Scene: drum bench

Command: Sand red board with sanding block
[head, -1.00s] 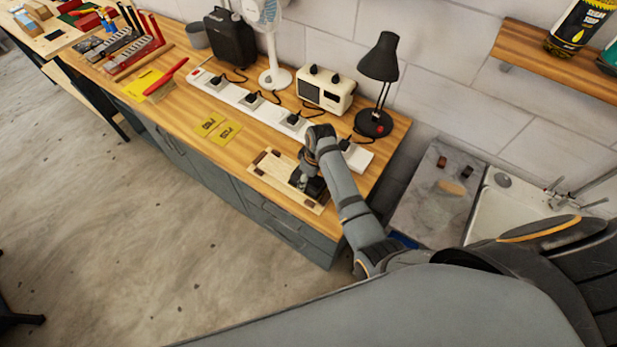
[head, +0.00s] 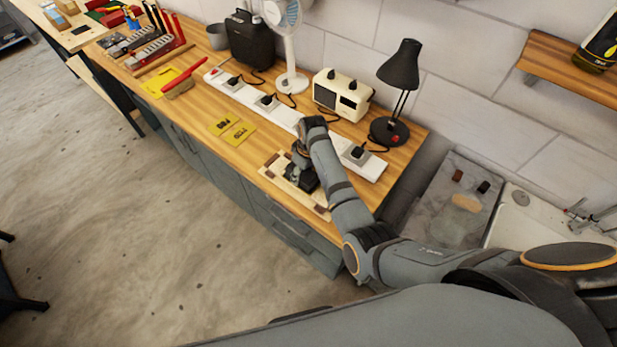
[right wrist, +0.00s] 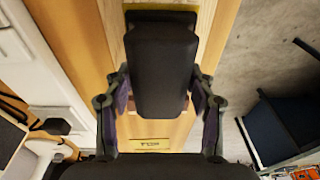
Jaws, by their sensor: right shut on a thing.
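My right gripper (head: 302,172) is shut on a black sanding block (head: 299,182) over the pale wooden board (head: 272,172) near the bench's front edge. The right wrist view shows the dark block (right wrist: 163,70) between the two fingers, with a thin yellow edge at its far end. The pale board (right wrist: 205,22) shows beneath and beside it. Whether the block touches the board is hard to tell. Brown pieces sit at the board's ends, and I see no clearly red board surface; the gripper and block hide part of it. My left gripper is not in view.
A long white power strip (head: 245,96) with plugs runs behind the board. A black lamp (head: 398,75) and a cream radio (head: 341,94) stand behind.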

